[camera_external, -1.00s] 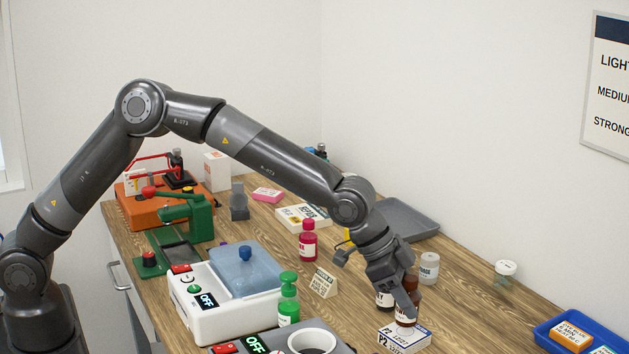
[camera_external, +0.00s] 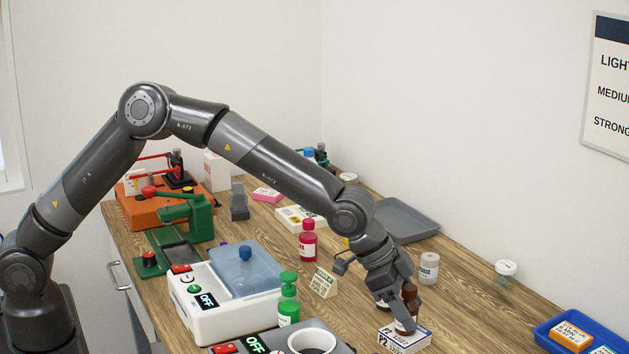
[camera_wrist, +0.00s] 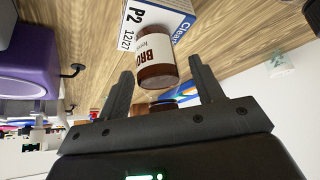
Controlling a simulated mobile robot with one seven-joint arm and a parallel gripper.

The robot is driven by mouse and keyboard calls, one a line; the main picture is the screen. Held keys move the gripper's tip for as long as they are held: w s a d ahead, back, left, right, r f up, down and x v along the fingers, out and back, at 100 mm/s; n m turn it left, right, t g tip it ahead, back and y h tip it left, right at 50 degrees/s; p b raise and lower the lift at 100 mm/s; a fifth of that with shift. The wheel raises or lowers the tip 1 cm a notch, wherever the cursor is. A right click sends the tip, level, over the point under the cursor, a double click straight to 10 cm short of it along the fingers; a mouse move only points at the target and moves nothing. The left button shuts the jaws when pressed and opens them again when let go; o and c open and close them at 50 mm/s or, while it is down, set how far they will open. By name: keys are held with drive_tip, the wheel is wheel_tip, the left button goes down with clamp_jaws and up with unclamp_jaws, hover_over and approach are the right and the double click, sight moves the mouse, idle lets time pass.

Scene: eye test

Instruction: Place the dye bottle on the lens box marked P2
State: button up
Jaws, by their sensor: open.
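The dye bottle (camera_external: 409,294) is brown with a white label starting "BRO", also seen in the wrist view (camera_wrist: 154,55). It appears to stand on the lens box marked P2 (camera_external: 404,341), a white and blue carton near the front edge of the external view. The box's "P2" face shows in the wrist view (camera_wrist: 136,36). My gripper (camera_wrist: 161,67) is open, with one finger on each side of the bottle's near end and gaps visible beside it. In the external view a finger hides part of the bottle.
A white-labelled jar (camera_external: 429,268) and a clear jar (camera_external: 504,273) stand to the right. A blue tray (camera_external: 548,334) is at lower right. A white machine (camera_external: 225,318) and green pump bottle (camera_external: 288,307) stand left.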

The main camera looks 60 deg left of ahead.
drive_tip(key=v, duration=1.3)
drive_tip(key=s+a+r+n+y, duration=0.1)
drive_tip(key=s+a+r, duration=0.15)
drive_tip(key=a, duration=0.25)
drive_tip(key=s+a+r+t+y, duration=0.1)
drive_tip(key=s+a, duration=0.2)
drive_tip(key=a, duration=0.2)
drive_tip(key=s+a+r+n+y, duration=0.1)
drive_tip(key=s+a+r, duration=0.15)
drive_tip(key=a, duration=0.25)
drive_tip(key=s+a+f+n, duration=0.1)
drive_tip(key=s+a+n, duration=0.2)
drive_tip(key=s+a, duration=0.8)
drive_tip(key=s+a+f+n+y, duration=0.1)
drive_tip(key=s+a+n, duration=0.3)
drive_tip(key=s+a, duration=0.7)
drive_tip(key=s, duration=0.5)
drive_tip(key=shift+y, duration=0.3)
